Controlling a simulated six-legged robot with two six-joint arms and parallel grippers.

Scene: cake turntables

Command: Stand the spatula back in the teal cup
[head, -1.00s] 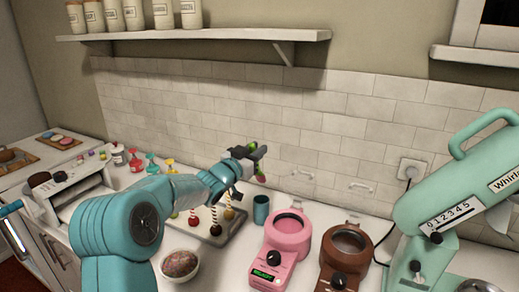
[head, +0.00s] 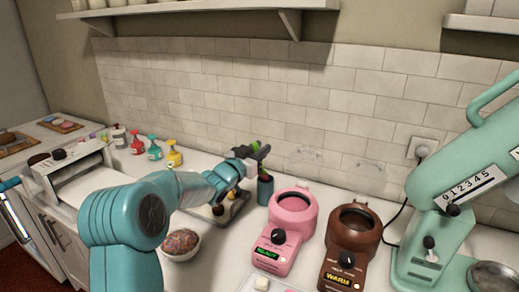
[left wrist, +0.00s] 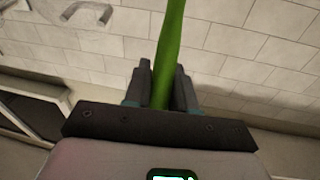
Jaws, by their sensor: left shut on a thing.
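The spatula has a green handle (left wrist: 172,42), held in my left gripper (head: 260,152). In the left wrist view the handle stands between the two dark fingers (left wrist: 163,85), which are shut on it. The cup stands upright on the counter, directly below my left gripper. My right gripper is not in view.
A bowl (head: 181,244) stands nearer. The tiled wall (head: 330,105) is behind.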

